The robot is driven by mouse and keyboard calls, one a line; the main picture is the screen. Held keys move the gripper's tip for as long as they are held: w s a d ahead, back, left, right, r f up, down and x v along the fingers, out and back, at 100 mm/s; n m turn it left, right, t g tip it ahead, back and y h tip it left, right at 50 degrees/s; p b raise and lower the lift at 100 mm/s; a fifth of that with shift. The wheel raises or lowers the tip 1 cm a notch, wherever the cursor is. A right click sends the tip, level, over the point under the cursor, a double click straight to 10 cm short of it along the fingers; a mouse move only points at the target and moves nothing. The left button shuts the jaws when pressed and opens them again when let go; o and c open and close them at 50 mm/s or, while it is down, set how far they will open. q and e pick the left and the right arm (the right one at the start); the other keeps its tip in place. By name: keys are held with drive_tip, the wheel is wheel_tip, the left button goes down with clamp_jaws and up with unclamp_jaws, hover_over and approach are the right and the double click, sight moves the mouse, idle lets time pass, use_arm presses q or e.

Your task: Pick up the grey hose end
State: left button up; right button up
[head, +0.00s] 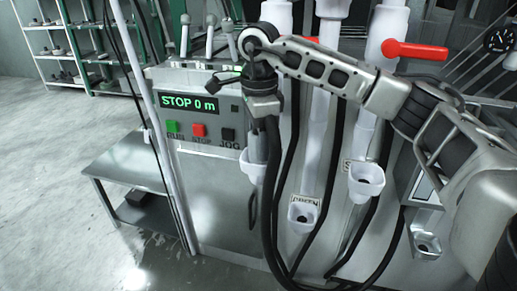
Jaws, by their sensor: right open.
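My right gripper (264,106) comes in from the right and points down in front of the machine. Its jaws are open, but the fingers are small and partly hidden at this angle. Just below it a grey cylindrical piece (257,147), which looks like the grey hose end, stands upright in a white holder (252,168). I cannot tell whether the gripper touches it. A thick dark hose (269,190) hangs just right of that holder, and its upper end is hidden near the gripper. My left gripper is not in view.
The control panel (202,78) reads "STOP 0 m" above green, red and black buttons. A red lever (415,50) sticks out upper right. A metal table (128,160) stands left; open floor lies beyond.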

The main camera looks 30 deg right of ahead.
drive_tip(key=c, duration=1.3)
